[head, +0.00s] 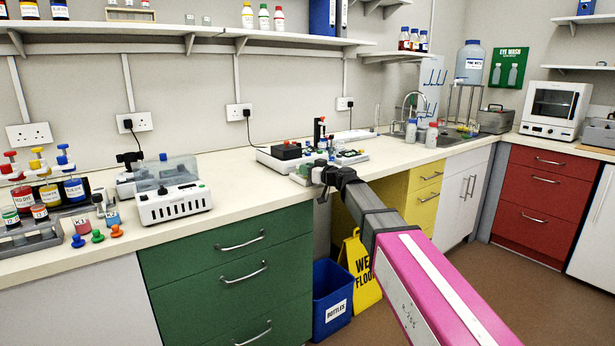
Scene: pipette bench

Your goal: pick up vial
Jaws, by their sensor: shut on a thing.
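My arm reaches from the lower right to the bench. My gripper (311,172) is at the front edge of a white device (268,158) with green boards. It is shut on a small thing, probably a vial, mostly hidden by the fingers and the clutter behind. At the far left, small vials with green and red caps (11,217) stand in a grey rack (42,240), far from my gripper. A red-labelled vial marked K1 (83,217) stands beside that rack.
A white machine with a clear lid (172,195) stands left of my gripper. Dye bottles (48,190) stand at the far left. The worktop (235,185) between machine and device is clear. A blue bin (332,297) and yellow floor sign (358,268) stand below.

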